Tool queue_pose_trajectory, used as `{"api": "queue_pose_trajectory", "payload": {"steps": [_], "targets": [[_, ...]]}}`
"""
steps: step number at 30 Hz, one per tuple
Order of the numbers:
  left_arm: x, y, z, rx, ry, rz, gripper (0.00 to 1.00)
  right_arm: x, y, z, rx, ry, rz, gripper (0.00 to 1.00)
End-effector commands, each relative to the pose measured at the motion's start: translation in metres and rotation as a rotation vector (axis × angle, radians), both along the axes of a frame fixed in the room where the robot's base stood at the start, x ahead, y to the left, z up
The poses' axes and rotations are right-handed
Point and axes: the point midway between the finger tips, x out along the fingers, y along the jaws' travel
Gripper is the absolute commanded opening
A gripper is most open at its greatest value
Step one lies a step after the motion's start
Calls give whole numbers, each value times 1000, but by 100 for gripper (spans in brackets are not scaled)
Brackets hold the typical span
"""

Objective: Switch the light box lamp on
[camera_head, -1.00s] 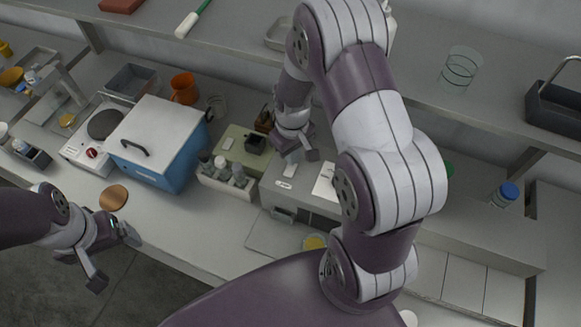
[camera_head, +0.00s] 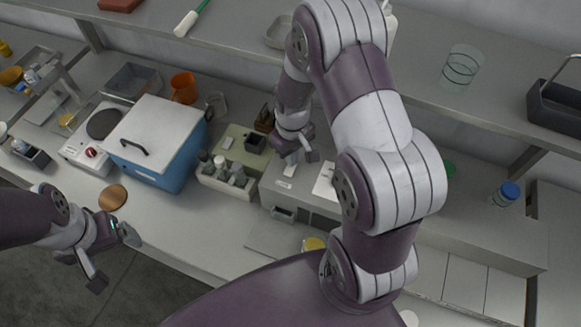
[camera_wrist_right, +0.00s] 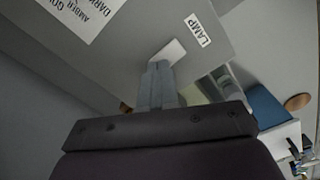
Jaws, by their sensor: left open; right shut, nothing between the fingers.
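The light box (camera_head: 270,188) is a grey box on the bench, right of the middle. On its top are a small white switch (camera_wrist_right: 169,52) and a LAMP label (camera_wrist_right: 197,30) beside it. My right gripper (camera_wrist_right: 160,70) is shut and empty, pointing down at the switch. In the right wrist view its fingertips overlap the switch's edge; I cannot tell whether they touch it. It also shows above the box in the head view (camera_head: 300,158). My left gripper (camera_head: 112,258) is open and empty in front of the bench edge, far from the box.
A blue box with a white lid (camera_head: 160,135) and a rack of bottles (camera_head: 228,180) stand left of the light box. A yellow dish (camera_head: 314,243) lies in front. A white sheet (camera_head: 325,182) is on its top. A shelf (camera_head: 235,30) runs behind.

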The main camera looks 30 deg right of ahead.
Motion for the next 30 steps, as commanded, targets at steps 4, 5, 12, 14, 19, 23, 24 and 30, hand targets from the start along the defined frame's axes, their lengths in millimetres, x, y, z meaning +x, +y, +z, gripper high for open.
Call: {"api": "queue_pose_trajectory", "payload": {"steps": [4,5,12,14,19,23,24,30], "targets": [[0,0,-2,0,0,0,88,0,0,-3,0,0,0,0],[0,0,-2,0,0,0,88,0,0,-3,0,0,0,0],[0,0,-5,0,0,0,88,0,0,-7,0,0,0,0],[0,0,-6,0,0,0,88,0,0,-8,0,0,0,0],[0,0,-7,0,0,0,88,0,0,-11,0,1,0,0],[0,0,-7,0,0,0,88,0,0,-11,0,1,0,0],[0,0,-6,0,0,0,88,0,0,-10,0,1,0,0],[0,0,10,0,0,0,88,0,0,8,0,0,0,0]]}}
